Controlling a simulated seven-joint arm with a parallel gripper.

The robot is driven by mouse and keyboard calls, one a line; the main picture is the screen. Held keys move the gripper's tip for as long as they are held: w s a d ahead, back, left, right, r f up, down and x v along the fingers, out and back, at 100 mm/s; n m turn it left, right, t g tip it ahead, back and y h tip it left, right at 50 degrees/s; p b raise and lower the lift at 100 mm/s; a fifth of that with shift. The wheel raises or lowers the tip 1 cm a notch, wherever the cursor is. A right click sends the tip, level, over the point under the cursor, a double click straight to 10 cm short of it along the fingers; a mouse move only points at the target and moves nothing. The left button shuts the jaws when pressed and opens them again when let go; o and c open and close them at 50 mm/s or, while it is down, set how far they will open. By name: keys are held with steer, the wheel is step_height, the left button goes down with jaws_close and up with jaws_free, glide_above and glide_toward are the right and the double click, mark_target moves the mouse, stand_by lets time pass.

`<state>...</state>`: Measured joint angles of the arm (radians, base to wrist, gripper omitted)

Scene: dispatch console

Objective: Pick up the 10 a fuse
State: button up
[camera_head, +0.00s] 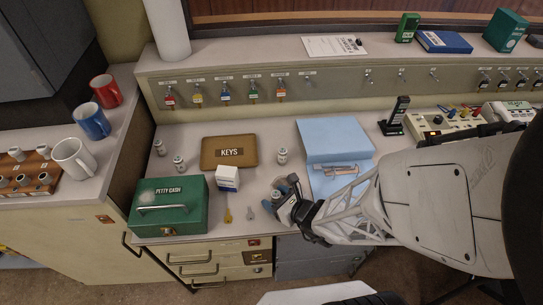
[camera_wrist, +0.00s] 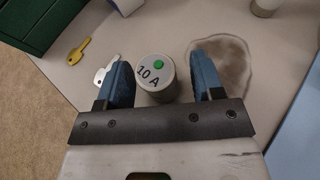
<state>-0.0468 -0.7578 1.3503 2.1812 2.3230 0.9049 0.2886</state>
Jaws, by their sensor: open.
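The 10 A fuse (camera_wrist: 155,78) is a short pale cylinder standing upright, with "10 A" and a green dot on its top, in the wrist view. My gripper (camera_wrist: 160,72) is open, with one blue finger on each side of the fuse. The left finger is close to the fuse; a wider gap shows on the right. In the head view my gripper (camera_head: 285,190) is low over the desk near its front edge, and the fuse there is largely hidden by the fingers.
Yellow and silver keys (camera_wrist: 78,50) lie left of the fuse. A green petty cash box (camera_head: 168,212), a white carton (camera_head: 227,178) and a KEYS tray (camera_head: 206,163) stand left. Similar small cylinders (camera_head: 283,156) stand farther back.

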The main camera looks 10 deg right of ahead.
steer(key=shift+c, duration=0.3)
steer(key=c, duration=0.9)
